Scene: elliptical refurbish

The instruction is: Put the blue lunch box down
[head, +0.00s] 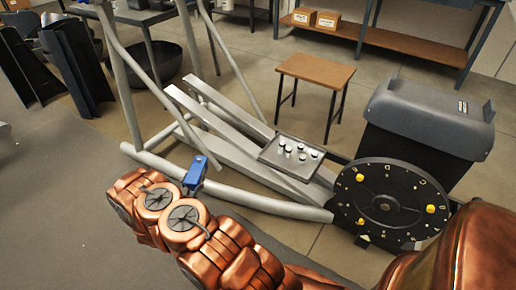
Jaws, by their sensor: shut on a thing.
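The blue lunch box (197,170) shows as a small blue block just past the copper wrist of my arm, left of the picture's middle. It is held in the air and looks tilted. My gripper (191,188) is shut on it; its fingers are mostly hidden behind my wrist and the box. In the picture the box overlaps the grey tube frame of the elliptical machine. I cannot tell how high it is above the floor.
The elliptical (240,160) has a tray (272,153) with several small parts and a black disc (385,203) with yellow knobs. A small brown-topped table (315,69) stands behind it. A long workbench with a wooden shelf (400,42) bears cardboard boxes (328,20). Dark covers (75,65) stand at left.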

